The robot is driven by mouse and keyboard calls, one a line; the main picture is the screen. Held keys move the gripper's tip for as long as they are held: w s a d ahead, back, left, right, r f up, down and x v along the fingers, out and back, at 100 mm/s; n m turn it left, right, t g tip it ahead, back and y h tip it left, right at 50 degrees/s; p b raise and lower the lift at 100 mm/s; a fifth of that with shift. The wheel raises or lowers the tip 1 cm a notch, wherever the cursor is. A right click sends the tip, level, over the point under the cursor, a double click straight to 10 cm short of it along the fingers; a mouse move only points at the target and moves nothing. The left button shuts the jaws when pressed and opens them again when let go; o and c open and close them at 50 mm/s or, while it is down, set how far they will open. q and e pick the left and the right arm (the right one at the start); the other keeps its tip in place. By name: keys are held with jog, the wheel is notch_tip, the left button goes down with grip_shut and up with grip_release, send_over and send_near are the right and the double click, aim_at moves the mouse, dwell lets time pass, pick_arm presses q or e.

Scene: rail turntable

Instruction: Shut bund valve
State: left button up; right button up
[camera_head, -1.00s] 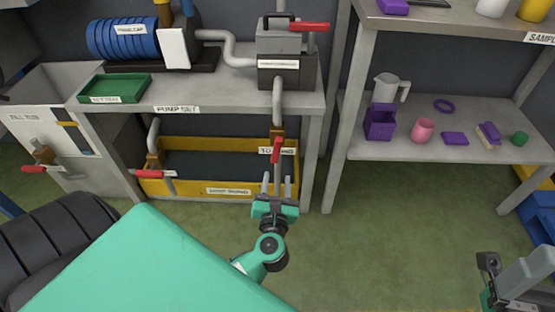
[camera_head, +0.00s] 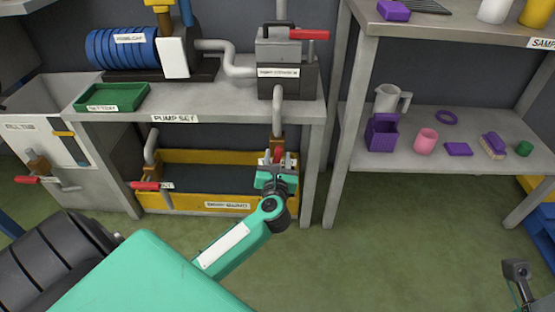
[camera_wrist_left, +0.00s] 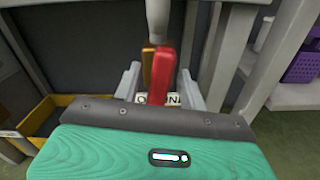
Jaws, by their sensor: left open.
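A red valve lever (camera_head: 277,156) hangs on the pipe above the right end of the yellow bund tray (camera_head: 205,157). My left gripper (camera_head: 276,163) is at this lever and covers much of it in the head view. In the left wrist view the lever (camera_wrist_left: 162,80) stands upright between the two grey fingers of my left gripper (camera_wrist_left: 160,74), which are open with one on each side. A white label behind the lever is partly hidden. My right gripper (camera_head: 518,275) shows only in part at the lower right edge; its fingers are unclear.
Another red lever (camera_head: 146,185) is at the tray's left end. The pump bench (camera_head: 220,110) stands above, with a further red handle (camera_head: 309,34) on top. A shelf (camera_head: 400,150) with purple items is to the right. The green floor in front is clear.

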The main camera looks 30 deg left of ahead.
pick_arm(q)
jog(key=shift+w+a, duration=0.15)
jog(key=shift+w, duration=0.15)
grip_shut()
